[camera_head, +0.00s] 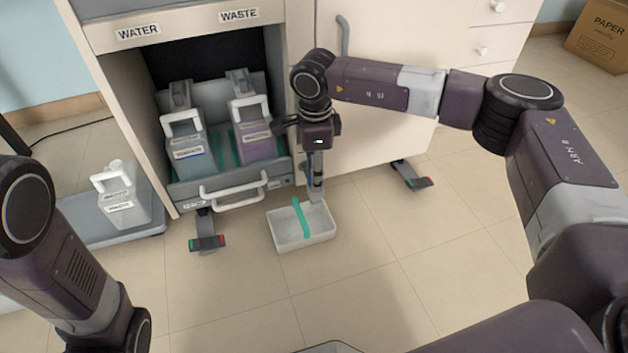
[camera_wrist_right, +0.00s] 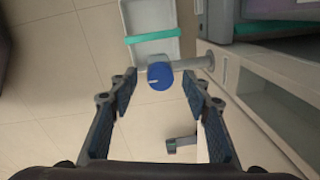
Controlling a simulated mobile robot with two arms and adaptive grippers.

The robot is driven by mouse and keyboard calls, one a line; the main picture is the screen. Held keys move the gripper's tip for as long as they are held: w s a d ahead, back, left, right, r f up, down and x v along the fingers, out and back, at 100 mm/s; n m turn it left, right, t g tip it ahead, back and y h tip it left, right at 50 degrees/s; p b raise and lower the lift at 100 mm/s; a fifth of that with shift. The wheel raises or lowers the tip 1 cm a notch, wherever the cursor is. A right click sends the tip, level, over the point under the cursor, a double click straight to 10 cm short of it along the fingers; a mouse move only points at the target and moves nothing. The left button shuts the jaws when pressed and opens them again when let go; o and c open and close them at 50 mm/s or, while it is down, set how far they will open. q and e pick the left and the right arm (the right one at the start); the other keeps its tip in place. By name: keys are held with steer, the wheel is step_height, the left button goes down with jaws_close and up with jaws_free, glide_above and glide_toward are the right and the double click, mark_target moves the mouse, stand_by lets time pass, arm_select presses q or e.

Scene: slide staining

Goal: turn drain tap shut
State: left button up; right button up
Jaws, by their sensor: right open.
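The drain tap has a blue round knob (camera_wrist_right: 160,75) with a small white mark, on a short grey stem (camera_wrist_right: 198,63) seen in the right wrist view. My right gripper (camera_wrist_right: 158,86) is open, its fingers pointing at the knob, one on each side with gaps showing. I cannot tell how deep the knob lies between the fingertips. In the head view my right gripper (camera_head: 316,182) points down in front of the cabinet, mostly hiding the tap. My left arm shows at the lower left, but its gripper is out of view.
A white tray (camera_head: 318,231) with a teal strip stands on the floor below the tap. Left of my right gripper, an open drawer (camera_head: 225,188) holds a grey jug (camera_head: 192,160) and a purple jug (camera_head: 257,143). Another jug (camera_head: 122,210) stands on a low grey platform. The front floor is clear.

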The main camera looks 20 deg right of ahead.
steer(key=shift+f, duration=0.6)
steer(key=shift+r, duration=0.1)
steer(key=shift+c, duration=0.7)
